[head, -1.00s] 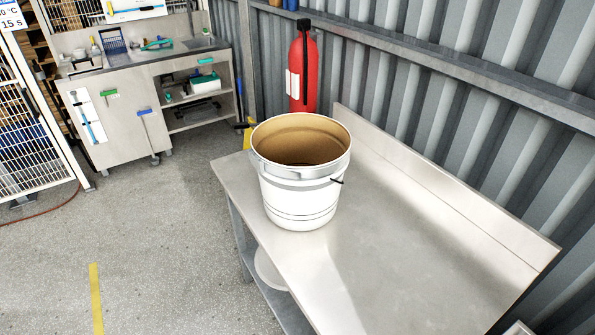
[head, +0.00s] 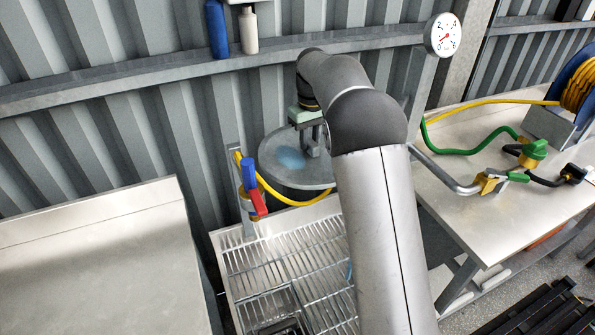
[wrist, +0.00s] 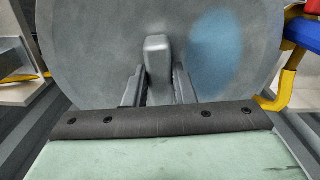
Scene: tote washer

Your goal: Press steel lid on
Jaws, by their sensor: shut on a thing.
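The steel lid (head: 272,176) is a round grey disc with a faint blue patch. It is in front of the corrugated wall, near the back of a wire rack. My gripper (head: 312,145) is shut on the lid's upright handle, partly hidden by my arm. In the wrist view the lid (wrist: 95,55) fills much of the picture, and the fingers of my gripper (wrist: 157,88) are on either side of the handle. I cannot tell whether the lid touches anything beneath it. No bucket is in view now.
A wire rack (head: 290,265) lies below the lid. A blue and red valve (head: 253,188) with a yellow hose stands close at the lid's left. An empty steel bench (head: 95,265) is at left. A bench (head: 455,190) with hoses and fittings is at right.

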